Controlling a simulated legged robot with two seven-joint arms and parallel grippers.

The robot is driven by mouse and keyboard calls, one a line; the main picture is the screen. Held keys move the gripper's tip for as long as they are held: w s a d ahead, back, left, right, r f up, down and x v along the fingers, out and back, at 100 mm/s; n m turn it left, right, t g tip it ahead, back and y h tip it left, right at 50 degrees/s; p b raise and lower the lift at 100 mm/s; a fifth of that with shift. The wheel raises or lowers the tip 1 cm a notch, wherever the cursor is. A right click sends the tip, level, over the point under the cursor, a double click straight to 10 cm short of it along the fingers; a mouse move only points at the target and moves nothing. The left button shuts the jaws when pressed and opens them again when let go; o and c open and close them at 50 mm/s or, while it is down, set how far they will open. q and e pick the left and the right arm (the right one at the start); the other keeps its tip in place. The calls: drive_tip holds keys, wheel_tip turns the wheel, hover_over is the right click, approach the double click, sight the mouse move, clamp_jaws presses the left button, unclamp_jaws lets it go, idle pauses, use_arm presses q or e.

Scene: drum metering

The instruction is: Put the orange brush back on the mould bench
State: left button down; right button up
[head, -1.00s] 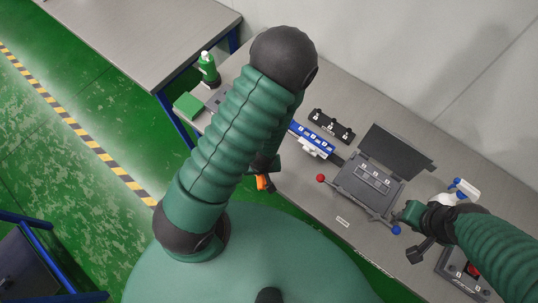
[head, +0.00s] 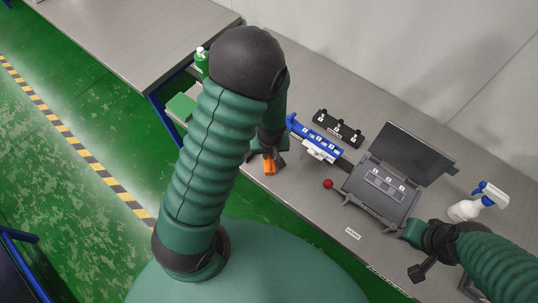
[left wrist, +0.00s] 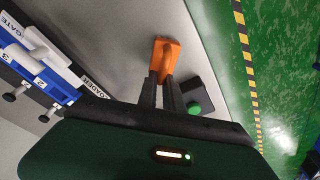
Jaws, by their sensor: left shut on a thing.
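My left gripper (head: 267,155) is shut on the orange brush (head: 269,167) near the front edge of the grey bench (head: 300,200). In the left wrist view, its two dark fingers (left wrist: 159,88) close on the lower end of the brush (left wrist: 165,52). The brush shows against the grey bench top; I cannot tell whether it touches it. The dark mould (head: 382,192) lies on this bench with its lid raised. My right gripper (head: 415,250) is beside the mould's right front corner; its finger opening is unclear.
A blue and white gate rail (head: 318,140) and a black holder (head: 338,127) lie behind the brush. A red ball knob (head: 328,184) sits left of the mould. A black box with a green button (left wrist: 194,107) is beside the left fingers.

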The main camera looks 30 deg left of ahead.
sight(270, 160)
use_arm(q)
drive_tip(key=shift+f, duration=0.15)
drive_tip(key=c, duration=1.5)
unclamp_jaws()
drive_tip(key=shift+w, duration=0.1)
drive_tip(key=shift+r, duration=0.3)
wheel_tip(270, 160, up, 11)
drive_tip(key=s+d, duration=0.1)
drive_tip(key=s, duration=0.1)
drive_tip(key=shift+s+d+r+m+t+h+b, duration=0.15)
drive_tip(key=shift+s+d+m+h+b, duration=0.15)
drive_tip(key=shift+s+d+m, duration=0.75)
drive_tip(key=shift+s+d+f+m+t+h+b, duration=0.2)
drive_tip(key=shift+d+m, duration=0.3)
drive_tip(key=shift+m, duration=1.1)
drive_tip(key=shift+s+d+r+m+t+h+b, duration=0.3)
drive_tip(key=shift+s+d+m, duration=0.4)
drive_tip(key=shift+m, duration=0.65)
